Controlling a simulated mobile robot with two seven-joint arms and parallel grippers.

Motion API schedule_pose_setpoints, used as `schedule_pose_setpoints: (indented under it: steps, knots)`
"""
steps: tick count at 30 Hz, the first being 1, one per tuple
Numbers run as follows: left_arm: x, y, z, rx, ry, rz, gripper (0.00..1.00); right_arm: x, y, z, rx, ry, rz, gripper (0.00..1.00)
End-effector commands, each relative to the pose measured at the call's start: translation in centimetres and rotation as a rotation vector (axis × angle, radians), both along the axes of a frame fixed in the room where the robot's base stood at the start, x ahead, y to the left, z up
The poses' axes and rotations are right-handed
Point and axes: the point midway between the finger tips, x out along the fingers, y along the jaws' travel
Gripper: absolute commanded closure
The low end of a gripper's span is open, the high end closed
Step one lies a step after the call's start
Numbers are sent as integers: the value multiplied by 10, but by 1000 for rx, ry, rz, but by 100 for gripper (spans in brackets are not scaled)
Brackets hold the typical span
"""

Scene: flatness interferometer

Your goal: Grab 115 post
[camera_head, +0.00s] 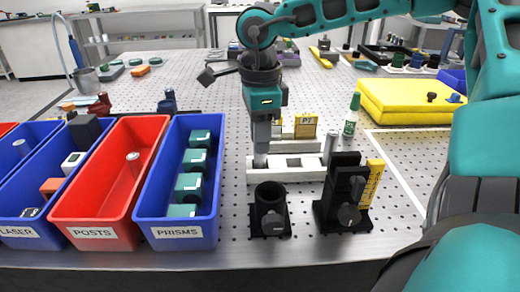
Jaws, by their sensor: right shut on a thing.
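My right gripper (262,143) reaches down over the white post rack (300,173) in the middle of the table. It is shut on a grey post (260,160), which is upright at the left end of the rack. The fingers hide its upper part. I cannot tell whether its foot is still seated in the rack. A second grey post (331,146) stands at the right end of the rack. Another post (133,166) is in the red bin labelled POSTS (96,233). No post carries a number I can read. My left gripper is out of view.
A black post holder (269,212) and a black mount (343,190) with a yellow label stand in front of the rack. The blue PRISMS bin (180,232) is to the left.

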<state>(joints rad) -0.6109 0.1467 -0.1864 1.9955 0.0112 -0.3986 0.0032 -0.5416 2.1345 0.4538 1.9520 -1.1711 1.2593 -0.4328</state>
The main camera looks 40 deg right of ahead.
Motion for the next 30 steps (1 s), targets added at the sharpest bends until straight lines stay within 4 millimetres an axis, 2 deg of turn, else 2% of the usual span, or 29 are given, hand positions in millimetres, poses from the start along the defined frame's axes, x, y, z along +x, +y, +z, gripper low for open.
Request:
schedule_pose_setpoints:
  steps: [3,20,25,30]
  knots:
    - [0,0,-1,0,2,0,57,0,0,0,-1,-1,0,100]
    - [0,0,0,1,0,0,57,1,0,5,-1,-4,0,100]
    - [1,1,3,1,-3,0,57,1,0,20,0,-6,1,100]
    - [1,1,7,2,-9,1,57,2,0,52,-2,-9,0,100]
